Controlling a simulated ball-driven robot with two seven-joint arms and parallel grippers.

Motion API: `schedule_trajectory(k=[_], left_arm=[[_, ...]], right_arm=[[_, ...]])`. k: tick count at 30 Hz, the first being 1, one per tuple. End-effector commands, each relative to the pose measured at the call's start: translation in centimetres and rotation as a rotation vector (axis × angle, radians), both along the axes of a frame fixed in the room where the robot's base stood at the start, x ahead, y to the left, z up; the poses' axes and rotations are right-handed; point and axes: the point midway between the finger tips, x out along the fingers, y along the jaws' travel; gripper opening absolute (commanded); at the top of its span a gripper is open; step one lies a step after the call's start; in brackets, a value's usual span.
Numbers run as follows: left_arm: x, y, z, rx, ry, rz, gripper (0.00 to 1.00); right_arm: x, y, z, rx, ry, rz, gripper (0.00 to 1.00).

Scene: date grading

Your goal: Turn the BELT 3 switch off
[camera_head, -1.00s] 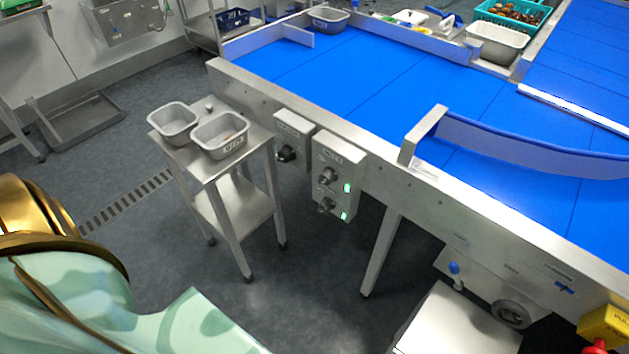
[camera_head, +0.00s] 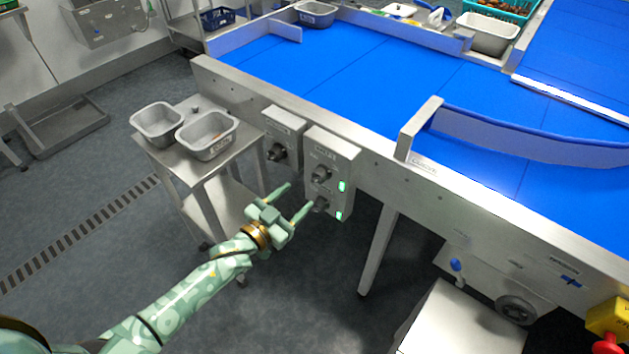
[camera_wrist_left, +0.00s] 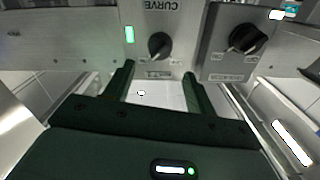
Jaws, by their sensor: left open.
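A grey control box (camera_head: 328,172) on the side of the belt frame carries two dark rotary switches, an upper switch (camera_head: 320,174) and a lower switch (camera_head: 320,204), each beside a lit green lamp. A second box (camera_head: 283,135) to its left has one switch (camera_head: 277,153). I cannot read which switch is BELT 3. My left gripper (camera_head: 298,197) is open and empty, its fingers pointing at the two-switch box near the lower switch. In the left wrist view, one switch (camera_wrist_left: 159,45) with a green lamp lies beyond and between the open fingertips (camera_wrist_left: 158,72), apparently untouched. My right gripper is not in view.
A small steel table (camera_head: 179,165) with two grey tubs (camera_head: 207,148) stands left of the boxes. The blue belt (camera_head: 390,90) runs above. A belt leg (camera_head: 379,250) and a steel cabinet (camera_head: 455,322) are to the right. A red button (camera_head: 606,343) is at lower right.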

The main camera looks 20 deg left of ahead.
Motion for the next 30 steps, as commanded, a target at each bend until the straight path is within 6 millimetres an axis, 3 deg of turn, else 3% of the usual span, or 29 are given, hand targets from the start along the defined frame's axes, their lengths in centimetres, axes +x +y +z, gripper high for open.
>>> schedule_trajectory(k=[3, 9, 15, 23, 28, 30], left_arm=[[2.9, -1.1, -0.4, -0.001, 0.001, 0.000, 0.56], [6.5, -2.4, -0.4, 0.000, 0.002, 0.000, 0.56], [8.0, -2.9, -0.2, 0.001, 0.003, 0.001, 0.56], [8.1, -3.0, 0.0, 0.001, 0.002, 0.000, 0.56], [8.1, -3.0, -0.1, 0.001, 0.002, 0.000, 0.14], [8.1, -3.0, -0.1, 0.001, 0.002, 0.000, 0.11]], right_arm=[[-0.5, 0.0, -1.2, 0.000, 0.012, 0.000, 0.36], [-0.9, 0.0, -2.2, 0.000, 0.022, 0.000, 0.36], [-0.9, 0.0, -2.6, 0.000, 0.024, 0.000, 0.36], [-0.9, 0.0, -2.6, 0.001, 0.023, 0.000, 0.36], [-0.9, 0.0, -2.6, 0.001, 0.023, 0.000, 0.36], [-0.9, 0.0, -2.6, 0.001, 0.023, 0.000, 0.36]])
